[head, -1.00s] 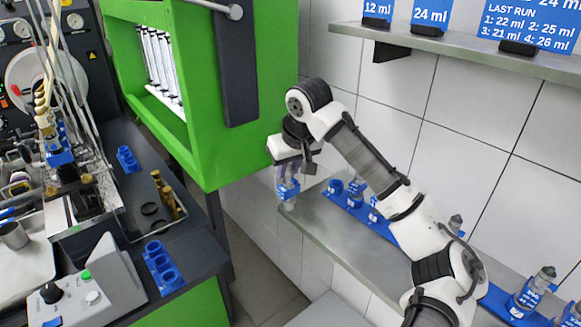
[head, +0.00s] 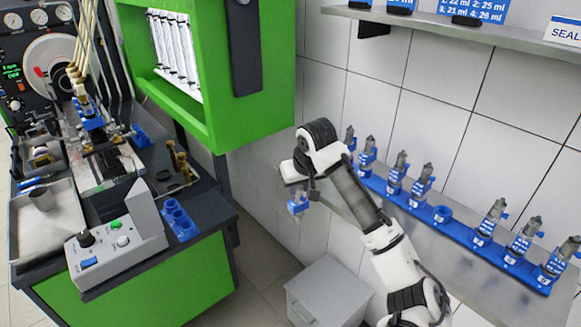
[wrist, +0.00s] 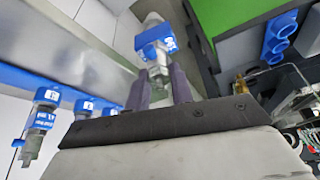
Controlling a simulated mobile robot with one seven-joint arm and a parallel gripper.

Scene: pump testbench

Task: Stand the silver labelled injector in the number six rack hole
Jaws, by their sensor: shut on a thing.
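My gripper (head: 296,188) is shut on an injector (head: 298,206) with a blue collar and holds it clear of the surfaces, left of the wall shelf. In the wrist view, the two fingers (wrist: 159,86) close on the grey body below the blue collar (wrist: 156,40). Its label is too small to read. A long blue rack (head: 461,225) on the steel wall shelf holds several grey injectors with blue collars. One rack hole (head: 442,213) in its middle is empty. The hole numbers are not clearly legible.
A smaller blue rack with empty holes (head: 180,222) sits on the left bench beside a grey control box (head: 118,243). The green cabinet (head: 262,105) overhangs behind my gripper. A grey drawer unit (head: 328,290) stands below. Other rack injectors (wrist: 45,120) show in the wrist view.

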